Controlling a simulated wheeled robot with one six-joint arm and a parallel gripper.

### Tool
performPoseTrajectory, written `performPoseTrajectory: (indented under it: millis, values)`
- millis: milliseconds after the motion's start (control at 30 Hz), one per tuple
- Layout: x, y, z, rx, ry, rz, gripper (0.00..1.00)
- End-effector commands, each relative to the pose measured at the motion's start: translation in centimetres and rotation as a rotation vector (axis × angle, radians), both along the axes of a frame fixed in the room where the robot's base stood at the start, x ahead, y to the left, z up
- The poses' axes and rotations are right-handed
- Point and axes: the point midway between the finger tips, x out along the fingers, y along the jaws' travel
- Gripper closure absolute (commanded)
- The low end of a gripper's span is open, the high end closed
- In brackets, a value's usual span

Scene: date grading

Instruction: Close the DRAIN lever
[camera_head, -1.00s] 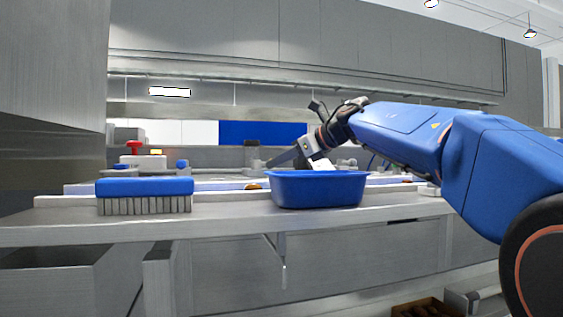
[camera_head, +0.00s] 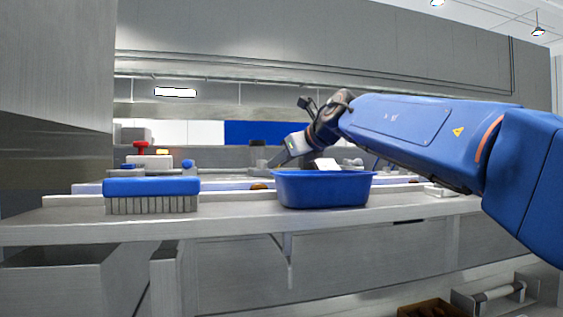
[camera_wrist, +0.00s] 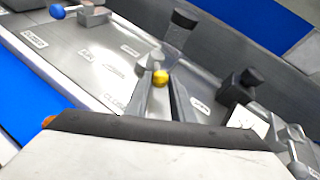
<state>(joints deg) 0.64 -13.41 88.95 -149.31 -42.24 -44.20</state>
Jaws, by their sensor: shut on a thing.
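In the wrist view a yellow ball knob (camera_wrist: 161,77) sits between the tips of my gripper (camera_wrist: 160,88), which is shut on it. The knob stands over a grey metal panel (camera_wrist: 85,62) with small white label plates. The labels are too blurred to read surely, so I cannot tell which one names this lever. The lever's stem is hidden behind the knob and fingers. In the head view my gripper (camera_head: 280,158) points down and left behind a blue bin, and the knob cannot be made out there.
A blue-knobbed lever (camera_wrist: 57,11), a black-topped handle (camera_wrist: 184,19) and a dark block (camera_wrist: 238,87) stand around the panel. In the head view the blue bin (camera_head: 322,190) and a blue brush (camera_head: 151,188) rest on the front ledge. A red button (camera_head: 140,146) stands behind.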

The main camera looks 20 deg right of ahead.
Motion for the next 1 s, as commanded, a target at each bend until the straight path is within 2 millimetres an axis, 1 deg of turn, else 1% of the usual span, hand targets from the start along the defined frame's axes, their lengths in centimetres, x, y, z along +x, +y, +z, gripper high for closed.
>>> performPoseTrajectory:
  millis: [167, 200, 267, 300, 567, 667, 767, 867, 1000]
  values:
    - [0.0, 0.0, 0.0, 0.001, -0.001, 0.001, 1.00]
    - [0.0, 0.0, 0.0, 0.001, -0.001, 0.001, 0.76]
    - [0.0, 0.0, 0.0, 0.001, -0.001, 0.001, 0.62]
    - [0.0, 0.0, 0.0, 0.001, -0.001, 0.001, 0.60]
    - [0.0, 0.0, 0.0, 0.000, 0.000, 0.001, 0.60]
    - [-0.4, -0.1, 0.2, 0.000, -0.001, 0.000, 0.60]
    - [-1.3, -0.5, 0.6, 0.001, -0.001, 0.000, 0.60]
    - [-2.7, -1.1, 1.3, 0.000, -0.002, -0.001, 0.60]
    - [-5.2, -2.1, 2.3, -0.001, -0.003, -0.001, 0.60]
